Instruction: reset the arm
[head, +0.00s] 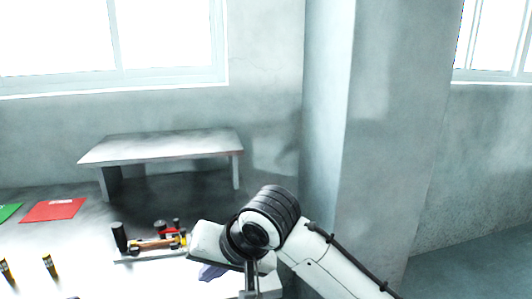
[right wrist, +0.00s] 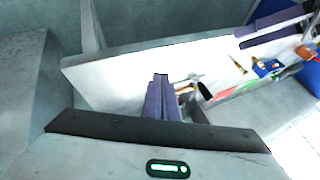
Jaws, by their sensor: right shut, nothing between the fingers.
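My right arm comes in from the lower right in the head view and bends at a dark ribbed joint. Its gripper (head: 212,271) is over the right part of the white table, with its purple fingers partly hidden behind the white wrist. In the right wrist view the purple fingers (right wrist: 161,82) lie together, shut and empty, pointing toward the tabletop. My left gripper does not show in the head view. Purple bars at the upper right of the right wrist view look like its fingers, but their state is unclear.
The white table (head: 80,240) bears a tray of small parts (head: 155,252), a red sheet (head: 54,210), a green sheet (head: 8,211) and yellow-black cylinders (head: 50,266). A grey bench (head: 165,147) stands behind. A wide pillar (head: 385,130) rises beyond my right arm.

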